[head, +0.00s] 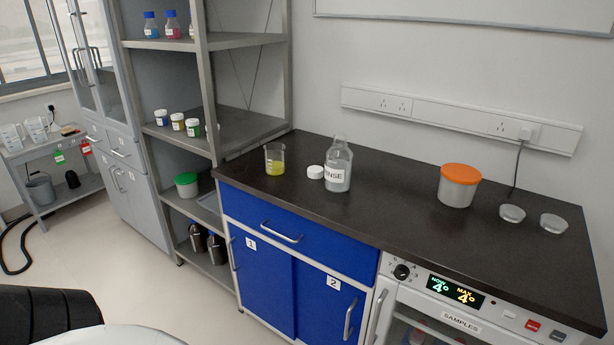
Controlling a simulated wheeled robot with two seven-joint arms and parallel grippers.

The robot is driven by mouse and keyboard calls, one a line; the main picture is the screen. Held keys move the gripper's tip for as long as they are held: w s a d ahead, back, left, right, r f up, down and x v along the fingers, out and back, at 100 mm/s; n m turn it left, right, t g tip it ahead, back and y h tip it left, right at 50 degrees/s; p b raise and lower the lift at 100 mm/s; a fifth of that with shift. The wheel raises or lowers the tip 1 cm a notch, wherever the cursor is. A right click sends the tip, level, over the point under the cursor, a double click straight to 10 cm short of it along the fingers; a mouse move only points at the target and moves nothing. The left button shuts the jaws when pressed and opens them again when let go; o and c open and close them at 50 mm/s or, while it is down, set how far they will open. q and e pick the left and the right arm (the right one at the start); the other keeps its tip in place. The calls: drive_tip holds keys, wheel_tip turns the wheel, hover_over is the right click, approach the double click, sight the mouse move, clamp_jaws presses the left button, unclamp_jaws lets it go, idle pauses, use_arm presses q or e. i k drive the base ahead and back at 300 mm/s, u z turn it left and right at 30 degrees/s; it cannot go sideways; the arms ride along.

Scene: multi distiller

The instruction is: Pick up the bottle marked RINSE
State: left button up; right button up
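The bottle marked RINSE (338,170) stands upright and uncapped on the black worktop. It is clear glass with a white label, and the label's first letter is hard to make out. A white cap (316,172) lies on the worktop just left of it. Neither of my grippers shows in the head view, and nothing touches the bottle.
A beaker of yellow liquid (275,160) stands left of the bottle. An orange-lidded tub (459,185) and two small clear dishes (512,213) stand to the right. The black worktop (398,205) is bare between bottle and tub. A grey shelf rack (238,128) rises on the left.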

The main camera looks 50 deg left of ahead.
sight(339, 161)
drive_tip(key=k, duration=0.15)
drive_tip(key=u, duration=1.35)
